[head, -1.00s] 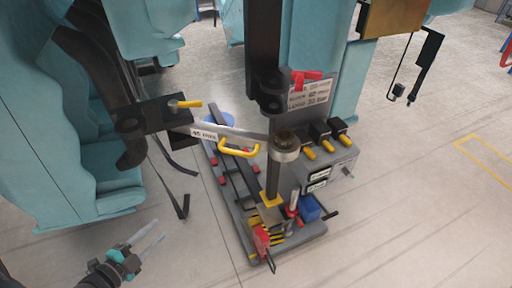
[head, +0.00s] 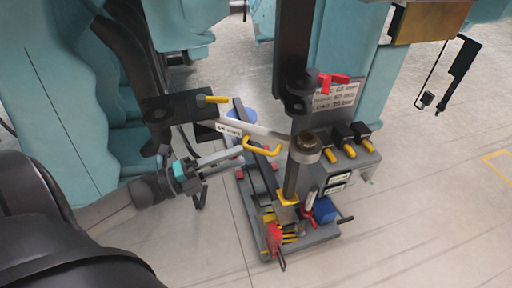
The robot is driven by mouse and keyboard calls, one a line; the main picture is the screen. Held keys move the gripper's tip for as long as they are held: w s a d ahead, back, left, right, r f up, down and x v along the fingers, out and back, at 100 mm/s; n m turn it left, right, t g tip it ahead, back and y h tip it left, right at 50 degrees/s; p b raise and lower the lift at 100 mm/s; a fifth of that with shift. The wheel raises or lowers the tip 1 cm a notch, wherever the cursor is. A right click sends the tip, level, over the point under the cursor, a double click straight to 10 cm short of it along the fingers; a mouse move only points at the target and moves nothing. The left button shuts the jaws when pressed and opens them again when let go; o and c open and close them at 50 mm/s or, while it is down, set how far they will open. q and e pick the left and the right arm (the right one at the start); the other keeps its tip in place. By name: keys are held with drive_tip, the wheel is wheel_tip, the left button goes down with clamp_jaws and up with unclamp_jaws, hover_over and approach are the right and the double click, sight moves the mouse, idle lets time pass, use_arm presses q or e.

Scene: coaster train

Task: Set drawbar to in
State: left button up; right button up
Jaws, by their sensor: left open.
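The drawbar (head: 276,137) is a grey bar with a label and a yellow loop handle (head: 262,147). It spans from the dark coupling block (head: 178,108) on the left to the round post head (head: 306,144) on the right. A yellow-handled pin (head: 212,99) sticks out of the left block. My left gripper (head: 238,158) is open and empty, just left of and a little below the yellow handle in the picture. I cannot tell whether it touches anything. My right gripper is not in view.
A grey cart (head: 322,242) with tools and a blue box (head: 324,210) stands below the bar. A valve box with yellow levers (head: 349,152) is to the right. Teal seats (head: 40,120) flank the left. Open floor (head: 430,220) lies right.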

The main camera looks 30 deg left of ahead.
sight(256, 148)
use_arm(q)
drive_tip(key=x, duration=0.5)
drive_tip(key=shift+w+d, duration=0.2)
drive_tip(key=shift+w, duration=0.1)
clamp_jaws()
idle(1.2)
